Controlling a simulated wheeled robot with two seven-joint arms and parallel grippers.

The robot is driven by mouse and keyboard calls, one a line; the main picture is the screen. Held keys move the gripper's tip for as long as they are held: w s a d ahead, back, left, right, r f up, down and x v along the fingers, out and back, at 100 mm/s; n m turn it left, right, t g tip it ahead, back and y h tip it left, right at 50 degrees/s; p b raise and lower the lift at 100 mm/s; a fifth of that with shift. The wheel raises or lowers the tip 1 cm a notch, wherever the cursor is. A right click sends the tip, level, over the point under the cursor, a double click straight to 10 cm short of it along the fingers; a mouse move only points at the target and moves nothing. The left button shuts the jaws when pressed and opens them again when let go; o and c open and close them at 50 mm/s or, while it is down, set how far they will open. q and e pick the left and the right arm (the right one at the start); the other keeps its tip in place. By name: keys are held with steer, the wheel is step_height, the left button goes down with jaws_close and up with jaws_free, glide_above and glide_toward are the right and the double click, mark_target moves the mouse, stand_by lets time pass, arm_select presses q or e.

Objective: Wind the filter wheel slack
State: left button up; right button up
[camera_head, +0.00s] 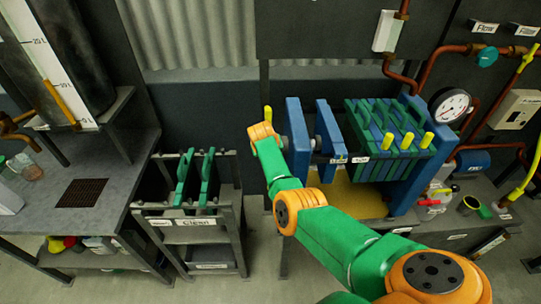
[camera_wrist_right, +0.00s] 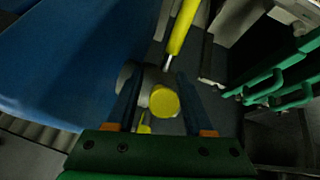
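The filter press has blue end plates (camera_head: 298,135) and a stack of green and blue filter plates (camera_head: 375,125). The filter wheel is mostly hidden behind my right arm in the head view; one yellow handle tip (camera_head: 268,114) shows above the orange wrist joint. In the right wrist view the wheel has a grey metal hub and yellow-gripped spokes (camera_wrist_right: 184,27) beside a blue plate (camera_wrist_right: 60,60). My right gripper (camera_wrist_right: 160,108) is open, with its two dark fingers either side of a yellow handle end (camera_wrist_right: 164,101). Contact cannot be told. My left gripper is not in view.
A rack labelled "Clean" (camera_head: 205,222) holds green plates left of the press. A pressure gauge (camera_head: 451,106) and copper pipes stand right of it. A metal bench (camera_head: 100,195) is at the left.

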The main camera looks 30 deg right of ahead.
steer(key=shift+p+v, duration=0.4)
steer(key=shift+v, duration=3.15)
steer(key=shift+f, duration=0.1)
